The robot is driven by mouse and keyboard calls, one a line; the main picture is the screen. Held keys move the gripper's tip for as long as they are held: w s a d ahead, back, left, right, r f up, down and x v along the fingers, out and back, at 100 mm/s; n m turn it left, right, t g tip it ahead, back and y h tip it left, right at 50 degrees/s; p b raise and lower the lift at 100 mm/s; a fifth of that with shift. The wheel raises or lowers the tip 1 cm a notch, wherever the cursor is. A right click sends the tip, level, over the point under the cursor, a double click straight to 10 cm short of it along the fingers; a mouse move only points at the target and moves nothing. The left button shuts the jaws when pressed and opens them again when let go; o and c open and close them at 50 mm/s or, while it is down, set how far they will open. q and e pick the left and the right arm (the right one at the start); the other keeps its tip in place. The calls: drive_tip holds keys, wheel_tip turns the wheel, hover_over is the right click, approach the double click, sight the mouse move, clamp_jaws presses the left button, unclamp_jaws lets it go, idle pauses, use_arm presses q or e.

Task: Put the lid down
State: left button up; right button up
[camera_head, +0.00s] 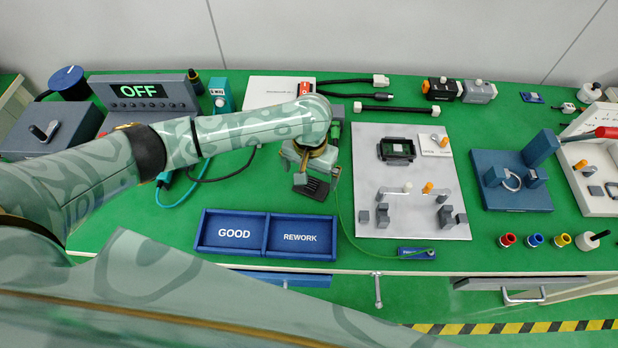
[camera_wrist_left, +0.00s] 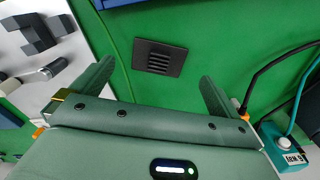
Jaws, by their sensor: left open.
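The lid, a small dark plate with several slots (camera_head: 311,187), lies on the green mat just behind the REWORK tray. In the left wrist view the lid (camera_wrist_left: 159,57) lies flat beyond the fingertips, apart from both fingers. My left gripper (camera_head: 317,172) is above and beside the lid in the head view. In the left wrist view its two fingers (camera_wrist_left: 157,72) are wide apart with nothing between them. A dark open-framed socket with a chip (camera_head: 397,150) sits on the grey fixture plate to the right. My right gripper is not in view.
The blue GOOD and REWORK tray (camera_head: 265,254) stands in front of the lid. The grey fixture plate (camera_head: 385,222) carries clamps and orange-tipped levers. Cables and a teal device (camera_head: 220,95) lie behind my left arm. A blue fixture (camera_head: 518,195) stands farther right.

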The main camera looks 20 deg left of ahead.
sight(310, 187)
use_arm(q)
wheel_tip(310, 187, up, 6)
drive_tip(key=p, duration=0.2)
idle(1.4)
